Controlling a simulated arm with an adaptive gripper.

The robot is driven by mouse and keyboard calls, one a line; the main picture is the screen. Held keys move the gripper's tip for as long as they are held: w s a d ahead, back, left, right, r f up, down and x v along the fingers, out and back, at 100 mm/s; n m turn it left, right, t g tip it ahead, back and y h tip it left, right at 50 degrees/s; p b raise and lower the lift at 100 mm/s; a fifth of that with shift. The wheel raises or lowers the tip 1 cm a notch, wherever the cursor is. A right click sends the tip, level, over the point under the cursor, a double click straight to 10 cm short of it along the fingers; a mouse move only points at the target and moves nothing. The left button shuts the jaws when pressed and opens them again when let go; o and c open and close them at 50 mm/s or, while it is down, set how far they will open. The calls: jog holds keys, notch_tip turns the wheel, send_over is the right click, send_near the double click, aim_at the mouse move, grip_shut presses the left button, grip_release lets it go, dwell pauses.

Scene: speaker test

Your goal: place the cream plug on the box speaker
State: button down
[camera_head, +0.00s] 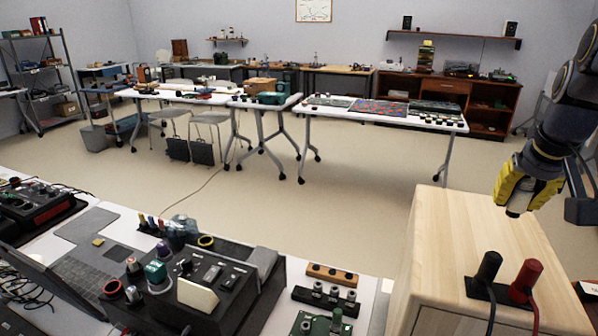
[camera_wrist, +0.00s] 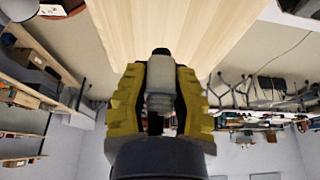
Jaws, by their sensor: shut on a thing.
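The box speaker (camera_head: 455,225) is a pale wooden box at the lower right of the head view, with a black plug (camera_head: 489,268) and a red plug (camera_head: 526,279) upright on its top. Its wood also shows at the top of the wrist view (camera_wrist: 205,25). My gripper (camera_head: 520,199), with yellow fingers, is over the far right part of the box. It is shut on the cream plug (camera_head: 514,211), whose lower end shows below the fingers. In the wrist view the plug (camera_wrist: 160,82) sits between both fingers (camera_wrist: 158,95), dark tip outward. The gap to the box top is hard to judge.
A white workbench (camera_head: 105,208) left of the box carries a dark control box (camera_head: 225,268) with knobs, a green circuit board (camera_head: 322,323) and a wooden strip (camera_head: 332,274). Behind are open floor and tables (camera_head: 385,112). The box top between gripper and plugs is bare.

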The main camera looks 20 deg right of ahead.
aim_at(495, 235)
jog(key=d+f, duration=0.1)
jog(key=w+d+f, duration=0.1)
jog(key=f, duration=0.1)
jog(key=shift+w, duration=0.1)
jog(key=shift+s+a+x, duration=0.1)
jog(key=shift+s+x, duration=0.05)
jog(key=shift+x, duration=0.75)
jog(key=shift+s+a+x, duration=0.15)
jog(key=shift+s+x, duration=0.05)
jog(key=shift+x, duration=0.65)
jog(key=shift+f, duration=0.3)
jog(key=c, duration=1)
grip_release()
